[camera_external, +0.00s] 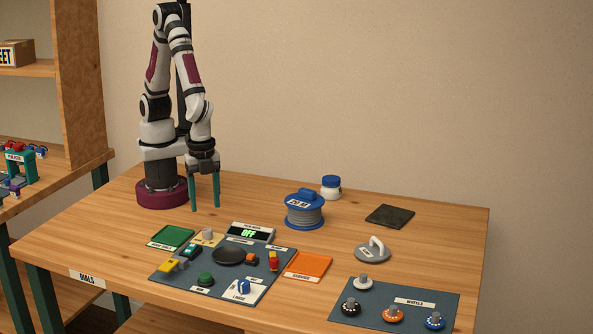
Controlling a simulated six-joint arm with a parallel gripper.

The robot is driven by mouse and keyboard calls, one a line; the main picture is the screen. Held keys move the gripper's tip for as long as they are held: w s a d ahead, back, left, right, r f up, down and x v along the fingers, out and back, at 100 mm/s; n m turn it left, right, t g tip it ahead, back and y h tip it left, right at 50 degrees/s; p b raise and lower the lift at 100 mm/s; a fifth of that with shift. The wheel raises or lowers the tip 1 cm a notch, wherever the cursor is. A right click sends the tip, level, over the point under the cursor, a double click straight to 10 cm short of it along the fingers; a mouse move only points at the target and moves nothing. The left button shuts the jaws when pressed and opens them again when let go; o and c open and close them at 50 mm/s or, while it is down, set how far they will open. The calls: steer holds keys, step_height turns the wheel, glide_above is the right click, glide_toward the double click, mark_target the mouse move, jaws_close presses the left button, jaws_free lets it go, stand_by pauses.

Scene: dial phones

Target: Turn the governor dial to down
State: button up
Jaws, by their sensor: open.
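My gripper (205,207) hangs pointing down at the back left of the table, near my base. Its two green fingers are apart with nothing between them. I cannot tell which control is the governor dial, as most labels are too small to read. A dark panel (213,284) at centre left carries a black disc (229,256), a green knob (206,279), a blue knob (243,287), a red control (273,261) and a yellow control (173,266). A second panel (372,314) at front right carries white (363,283), black (351,307), orange (393,314) and blue (434,321) dials.
A display (250,232) reading OFF stands behind the left panel. A green tray (172,237) and an orange tile (308,266) flank it. A blue-topped spool (305,211), a jar (331,188), a grey handled disc (373,251) and a dark slab (390,216) stand to the right.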

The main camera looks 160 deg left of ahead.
step_height(320, 180, up, 8)
steer(key=shift+r, duration=0.25)
steer(key=s+d+r+m+y, duration=0.1)
steer(key=s+r+m, duration=0.1)
steer(key=s, duration=0.7)
steer(key=s+r+m, duration=0.2)
steer(key=s+m, duration=0.1)
steer(key=s, duration=0.6)
steer(key=shift+d+r+m+y, duration=0.15)
steer(key=shift+d+m+y, duration=0.15)
steer(key=shift+d+y, duration=0.1)
stand_by(1.3)
